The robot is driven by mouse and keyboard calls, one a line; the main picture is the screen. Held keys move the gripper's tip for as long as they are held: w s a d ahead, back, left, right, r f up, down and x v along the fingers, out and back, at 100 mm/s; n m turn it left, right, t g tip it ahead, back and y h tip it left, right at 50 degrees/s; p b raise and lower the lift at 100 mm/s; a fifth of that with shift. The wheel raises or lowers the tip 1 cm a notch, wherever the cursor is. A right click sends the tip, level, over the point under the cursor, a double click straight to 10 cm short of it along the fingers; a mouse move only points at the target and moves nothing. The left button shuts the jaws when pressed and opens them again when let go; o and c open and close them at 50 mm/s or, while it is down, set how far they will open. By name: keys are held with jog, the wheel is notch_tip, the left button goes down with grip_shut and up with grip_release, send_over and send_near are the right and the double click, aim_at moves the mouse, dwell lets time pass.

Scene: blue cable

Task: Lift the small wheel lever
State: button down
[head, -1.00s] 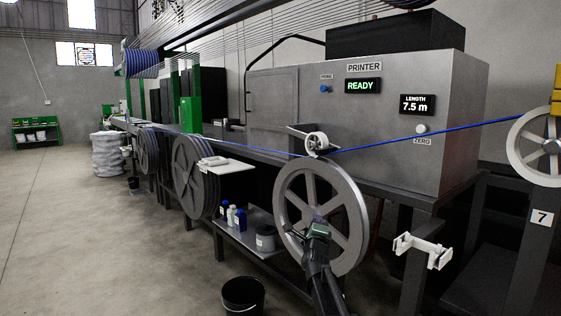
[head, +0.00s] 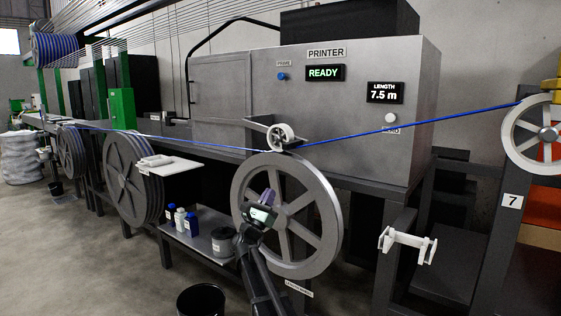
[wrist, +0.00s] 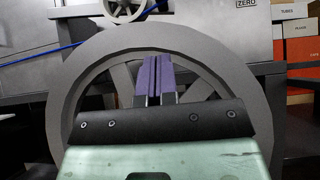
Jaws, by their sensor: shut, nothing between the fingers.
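The small white wheel (head: 281,136) sits on top of the large grey wheel (head: 330,215), in front of the printer. A dark lever arm (head: 257,122) runs by it at the upper left. The blue cable (head: 400,127) passes between the small and large wheels. My gripper (head: 271,196) is in front of the large wheel, below the small wheel and apart from it. Its purple fingers are shut with nothing between them. In the wrist view, the fingers (wrist: 159,78) point up across the large wheel's spokes, and the small wheel (wrist: 125,8) is cut off by the top edge.
The printer (head: 230,95) stands behind the wheels. A white shelf (head: 175,166) juts out at the left, with bottles (head: 181,219) on the lower shelf. A white bracket (head: 407,245) is at the right. A black bucket (head: 201,300) stands on the floor.

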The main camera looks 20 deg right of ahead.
jog(key=p+x, duration=0.3)
jog(key=x, duration=0.1)
jog(key=a+r+p+x, duration=0.1)
jog(key=p+x, duration=0.3)
jog(key=a+r+p+x, duration=0.1)
jog(key=p+x, duration=0.3)
jog(key=x, duration=0.1)
jog(key=shift+s, duration=0.4)
